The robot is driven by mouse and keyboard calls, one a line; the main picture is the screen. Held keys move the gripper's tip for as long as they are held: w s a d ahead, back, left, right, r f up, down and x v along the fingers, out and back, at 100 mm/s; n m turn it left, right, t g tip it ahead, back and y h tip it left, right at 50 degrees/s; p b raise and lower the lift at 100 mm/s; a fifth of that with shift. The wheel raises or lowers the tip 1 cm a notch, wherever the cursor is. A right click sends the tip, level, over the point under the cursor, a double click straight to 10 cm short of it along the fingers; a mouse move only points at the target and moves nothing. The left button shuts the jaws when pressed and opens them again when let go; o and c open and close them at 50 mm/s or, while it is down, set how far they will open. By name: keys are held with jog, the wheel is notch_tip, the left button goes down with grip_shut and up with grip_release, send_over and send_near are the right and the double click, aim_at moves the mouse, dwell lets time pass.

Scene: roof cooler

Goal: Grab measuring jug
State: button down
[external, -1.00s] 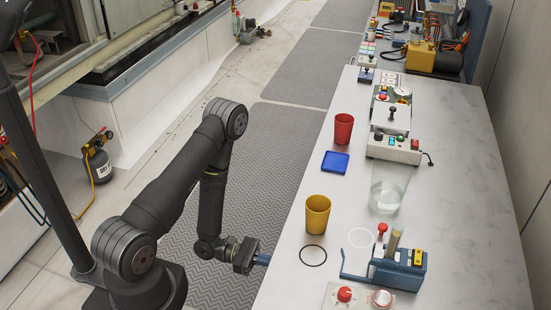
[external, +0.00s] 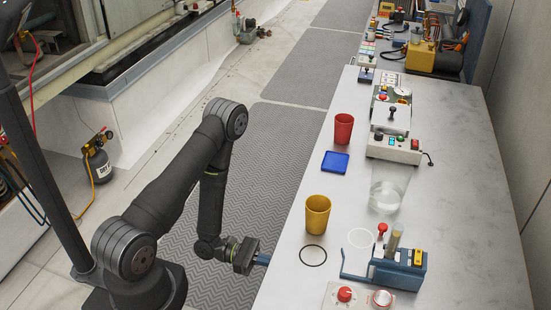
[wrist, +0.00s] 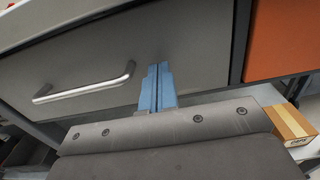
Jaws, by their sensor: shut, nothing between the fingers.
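The measuring jug (external: 388,190) looks like the clear, see-through vessel on the grey worktop, right of the yellow cup and in front of a white control box. It stands upright. My gripper (external: 263,258) is low at the left edge of the worktop, well apart from the jug. Its blue fingers (wrist: 158,88) are together and empty in the wrist view, pointing at a grey drawer front (wrist: 110,60). The jug is not in the wrist view.
On the worktop (external: 460,240) are a yellow cup (external: 317,216), a red cup (external: 343,129), a blue square (external: 335,162), a black ring (external: 313,255) and a blue device (external: 398,269). A white control box (external: 395,148) stands behind the jug. The worktop's right side is clear.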

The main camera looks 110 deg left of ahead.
jog(key=c, duration=2.1)
grip_release()
jog(key=o, duration=0.6)
jog(key=shift+o, duration=0.2)
